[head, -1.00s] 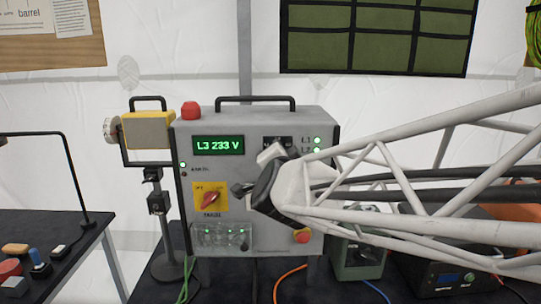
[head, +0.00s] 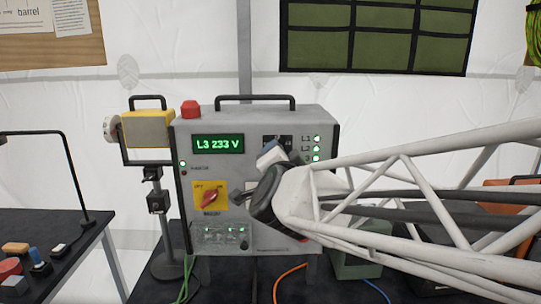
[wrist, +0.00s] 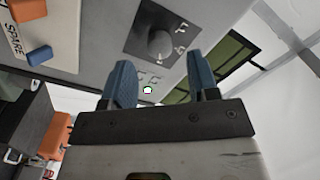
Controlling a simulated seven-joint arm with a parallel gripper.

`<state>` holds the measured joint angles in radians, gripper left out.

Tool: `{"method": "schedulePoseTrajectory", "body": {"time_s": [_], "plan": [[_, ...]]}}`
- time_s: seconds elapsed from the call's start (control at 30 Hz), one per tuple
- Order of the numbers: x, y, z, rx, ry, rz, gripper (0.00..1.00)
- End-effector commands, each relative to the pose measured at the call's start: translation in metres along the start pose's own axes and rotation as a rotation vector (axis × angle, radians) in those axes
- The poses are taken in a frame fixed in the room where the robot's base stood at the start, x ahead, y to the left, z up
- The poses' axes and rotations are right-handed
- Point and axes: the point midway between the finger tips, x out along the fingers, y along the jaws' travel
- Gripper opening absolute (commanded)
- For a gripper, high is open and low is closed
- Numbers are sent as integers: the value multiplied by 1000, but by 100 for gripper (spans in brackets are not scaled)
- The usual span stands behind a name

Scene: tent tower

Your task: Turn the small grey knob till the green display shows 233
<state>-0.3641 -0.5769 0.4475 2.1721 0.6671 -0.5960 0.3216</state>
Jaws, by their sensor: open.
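The green display (head: 218,145) on the grey box's front reads "L3 233 V" in the head view. The small grey knob (wrist: 158,42) sits on a dark square plate in the wrist view, beyond my fingertips and apart from them. In the head view my gripper hides most of the knob, and part of its dark plate shows above the fingers. My gripper (head: 255,170) is in front of the box's right half. The wrist view shows its two blue fingers (wrist: 165,82) spread apart with nothing between them.
A red switch on a yellow plate (head: 210,196) sits left of my gripper. A red button (head: 191,109) tops the grey box (head: 255,118). A yellow lamp-like device (head: 147,130) stands at left. A green box (head: 362,262) stands below my arm.

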Motion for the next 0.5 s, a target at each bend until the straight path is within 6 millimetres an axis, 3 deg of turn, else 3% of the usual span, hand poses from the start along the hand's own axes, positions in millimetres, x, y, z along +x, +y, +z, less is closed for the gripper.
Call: {"method": "schedulePoseTrajectory", "body": {"time_s": [0.3, 0.5], "plan": [[-36, 0, 0, 0, -1, -1, 55], [-48, 0, 0, 0, 0, -1, 55]]}}
